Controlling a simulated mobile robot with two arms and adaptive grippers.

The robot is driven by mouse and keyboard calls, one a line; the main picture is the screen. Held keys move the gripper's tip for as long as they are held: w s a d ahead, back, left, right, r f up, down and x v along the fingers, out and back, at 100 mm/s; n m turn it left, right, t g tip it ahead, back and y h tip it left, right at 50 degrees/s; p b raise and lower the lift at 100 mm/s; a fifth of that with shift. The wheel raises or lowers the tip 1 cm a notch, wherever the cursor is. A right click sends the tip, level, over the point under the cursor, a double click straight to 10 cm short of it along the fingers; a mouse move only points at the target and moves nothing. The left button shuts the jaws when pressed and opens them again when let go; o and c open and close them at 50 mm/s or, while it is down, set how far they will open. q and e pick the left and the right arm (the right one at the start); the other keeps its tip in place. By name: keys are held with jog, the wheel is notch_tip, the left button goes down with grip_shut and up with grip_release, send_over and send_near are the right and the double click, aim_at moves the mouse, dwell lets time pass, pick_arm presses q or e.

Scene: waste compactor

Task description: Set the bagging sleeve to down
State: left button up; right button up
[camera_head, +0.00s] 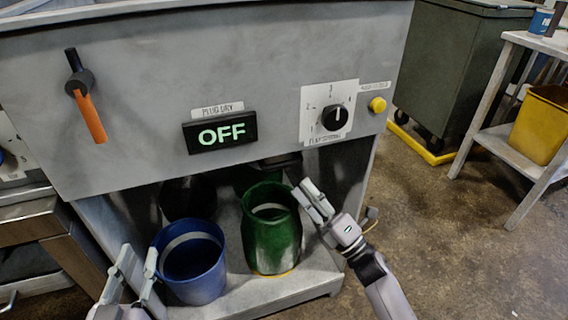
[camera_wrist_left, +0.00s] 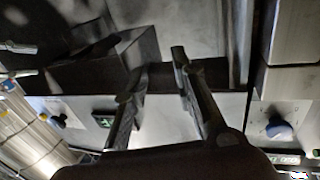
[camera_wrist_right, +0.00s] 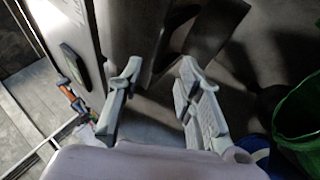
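No part in view is readably labelled as the bagging sleeve. A dark chute-like part (camera_head: 282,161) hangs under the panel above the green bin, mostly in shadow. Dark angled plates (camera_wrist_right: 212,32) show beyond the fingers in the right wrist view, and I cannot tell if they belong to it. My right gripper (camera_head: 312,188) is open and empty, just right of the green bin (camera_head: 270,238), below the panel's lower edge. My left gripper (camera_head: 139,262) is open and empty, left of the blue bin (camera_head: 193,270). The left wrist view shows its fingers apart (camera_wrist_left: 157,78).
The grey panel (camera_head: 250,70) carries an orange-handled lever (camera_head: 90,112), an OFF display (camera_head: 220,132), a dial (camera_head: 334,118) and a yellow button (camera_head: 377,105). Both bins stand on a low shelf (camera_head: 315,285).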

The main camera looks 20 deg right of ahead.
aim_at(285, 163)
jog(key=x, duration=0.7)
jog(key=shift+w+a+r, duration=0.15)
jog(key=shift+w, duration=0.1)
jog(key=shift+w+a+r, duration=0.2)
jog(key=shift+w, duration=0.15)
pick_arm(q)
jog(key=shift+d+r+t+h, duration=0.15)
jog(key=shift+r+t+h, duration=0.25)
jog(key=shift+r, duration=0.45)
pick_arm(e)
jog(key=shift+c, duration=0.6)
pick_arm(q)
jog(key=shift+f, duration=0.15)
pick_arm(e)
grip_shut()
